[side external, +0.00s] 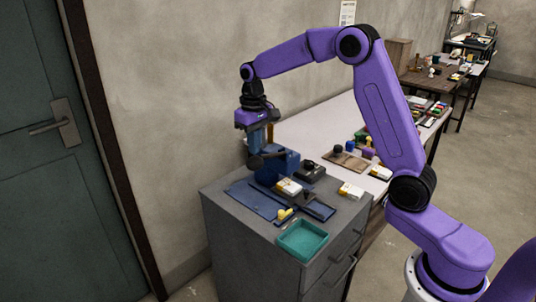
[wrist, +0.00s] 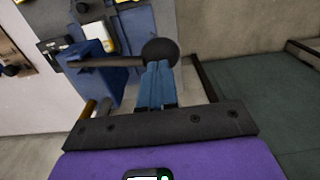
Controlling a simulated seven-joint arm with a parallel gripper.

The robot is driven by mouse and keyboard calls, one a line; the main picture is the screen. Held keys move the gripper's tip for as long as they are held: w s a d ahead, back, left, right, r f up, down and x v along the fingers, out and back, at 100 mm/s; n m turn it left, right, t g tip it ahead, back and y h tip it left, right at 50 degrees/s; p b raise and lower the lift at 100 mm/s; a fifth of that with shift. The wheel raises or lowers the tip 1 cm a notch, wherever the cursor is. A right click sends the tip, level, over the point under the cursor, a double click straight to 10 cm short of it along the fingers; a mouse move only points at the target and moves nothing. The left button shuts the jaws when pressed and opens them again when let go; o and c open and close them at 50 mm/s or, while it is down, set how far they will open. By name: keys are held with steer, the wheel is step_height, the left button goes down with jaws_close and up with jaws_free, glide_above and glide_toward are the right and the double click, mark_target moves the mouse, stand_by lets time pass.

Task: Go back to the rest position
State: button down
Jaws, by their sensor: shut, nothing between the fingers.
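My gripper (side external: 255,147) points down above the back left of the grey cabinet, beside a blue bench device (side external: 286,158). The arm reaches over from the right. In the wrist view, the closed blue fingers (wrist: 157,72) are side by side with nothing between them. A dark round knob (wrist: 160,50) on a lever shows just past the fingertips, and the lever runs left to the blue device (wrist: 92,75). I cannot tell whether the fingertips touch the knob. I see no cloth.
The cabinet top (side external: 224,207) holds a blue mat (side external: 254,200), a teal tray (side external: 302,240) and small yellow and white items. A long white table (side external: 315,128) with more small objects adjoins it. A wall stands behind, and a green door (side external: 50,160) is at left.

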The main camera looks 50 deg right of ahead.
steer(key=shift+r, duration=0.15)
steer(key=shift+s+a+r, duration=0.1)
steer(key=shift+s+a, duration=0.2)
steer(key=s+a+r+n, duration=0.1)
steer(key=s+a+n, duration=0.25)
steer(key=s, duration=0.45)
steer(key=s+a+r+n, duration=0.1)
steer(key=s+a+n, duration=0.1)
steer(key=s+a, duration=0.4)
steer(key=s+d+f+n, duration=0.1)
steer(key=s+d+n, duration=0.1)
steer(key=s, duration=0.9)
steer(key=s+d+f+n, duration=0.2)
steer(key=s+n, duration=0.3)
steer(key=s, duration=0.6)
steer(key=shift+s+d, duration=0.15)
steer(key=shift+s, duration=0.2)
